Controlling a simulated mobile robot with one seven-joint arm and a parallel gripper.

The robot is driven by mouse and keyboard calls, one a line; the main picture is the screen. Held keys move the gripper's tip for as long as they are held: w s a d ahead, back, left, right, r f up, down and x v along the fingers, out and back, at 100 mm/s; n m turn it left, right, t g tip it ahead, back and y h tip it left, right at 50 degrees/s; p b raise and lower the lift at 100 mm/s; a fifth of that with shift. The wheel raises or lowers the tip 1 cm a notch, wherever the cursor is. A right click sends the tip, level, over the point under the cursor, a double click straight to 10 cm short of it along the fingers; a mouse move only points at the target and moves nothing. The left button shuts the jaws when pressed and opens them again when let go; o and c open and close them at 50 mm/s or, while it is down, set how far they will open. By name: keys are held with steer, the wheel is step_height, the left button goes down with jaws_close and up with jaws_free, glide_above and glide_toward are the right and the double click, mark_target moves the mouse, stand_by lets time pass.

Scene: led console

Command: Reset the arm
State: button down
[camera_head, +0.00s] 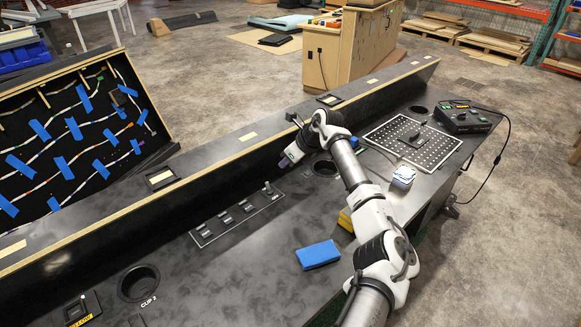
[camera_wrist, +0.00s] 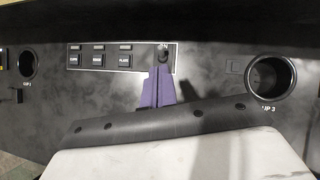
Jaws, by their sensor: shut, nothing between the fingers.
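My arm reaches across the black console in the head view, and my gripper (camera_head: 284,162) hangs over the console near its back ledge. In the wrist view my gripper (camera_wrist: 160,72) has its purple fingers together with nothing between them. The fingertips appear just below the toggle switch (camera_wrist: 165,56) at the right end of the button panel (camera_wrist: 121,54); I cannot tell whether they touch it. The panel also shows in the head view (camera_head: 204,236), left of my gripper, with its upright toggle (camera_head: 268,187).
A blue sponge (camera_head: 318,254) and a yellow block (camera_head: 346,218) lie near my arm. Cup holes are set in the console, one at left (camera_head: 138,283), one near my gripper (camera_head: 325,168). A perforated plate (camera_head: 433,147) and a control box (camera_head: 463,119) stand right. A raised ledge (camera_head: 240,150) runs behind.

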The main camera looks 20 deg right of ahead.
steer(key=shift+s+d+r, duration=0.15)
steer(key=shift+r, duration=0.4)
steer(key=shift+f, duration=0.1)
